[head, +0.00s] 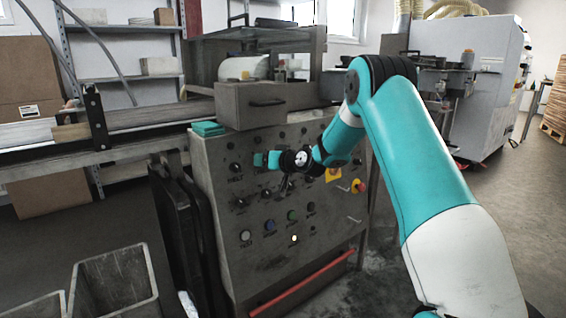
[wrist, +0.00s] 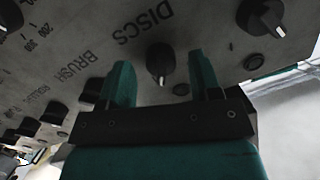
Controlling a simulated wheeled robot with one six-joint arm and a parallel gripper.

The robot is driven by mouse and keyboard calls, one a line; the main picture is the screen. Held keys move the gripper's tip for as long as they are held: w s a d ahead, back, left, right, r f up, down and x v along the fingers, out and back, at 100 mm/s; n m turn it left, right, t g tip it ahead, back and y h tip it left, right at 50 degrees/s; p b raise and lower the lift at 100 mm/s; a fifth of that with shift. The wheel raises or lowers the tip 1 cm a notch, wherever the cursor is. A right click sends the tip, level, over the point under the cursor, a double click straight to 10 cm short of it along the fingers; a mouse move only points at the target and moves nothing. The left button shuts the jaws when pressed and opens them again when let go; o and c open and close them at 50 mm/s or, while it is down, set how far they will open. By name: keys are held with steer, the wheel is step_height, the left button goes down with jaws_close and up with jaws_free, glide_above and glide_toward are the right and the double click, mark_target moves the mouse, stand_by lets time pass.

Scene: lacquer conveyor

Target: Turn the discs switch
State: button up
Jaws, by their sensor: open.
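The discs switch (wrist: 160,62) is a dark round knob on the grey control panel, beside the printed word DISCS in the wrist view. My gripper (wrist: 162,82) is open there, with one teal finger to each side of the knob in the picture. I cannot tell whether the fingertips reach around it or touch it. In the head view my gripper (head: 262,160) is at the upper part of the panel (head: 215,215). The discs switch cannot be made out in that view, near my gripper and wrist.
Another knob (wrist: 262,16) lies to the upper right in the wrist view, and several more run along the lower left. A drawer box (head: 265,103) sits above. Grey bins (head: 115,285) stand at lower left.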

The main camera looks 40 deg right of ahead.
steer(key=v, duration=1.6)
steer(key=shift+s, duration=0.35)
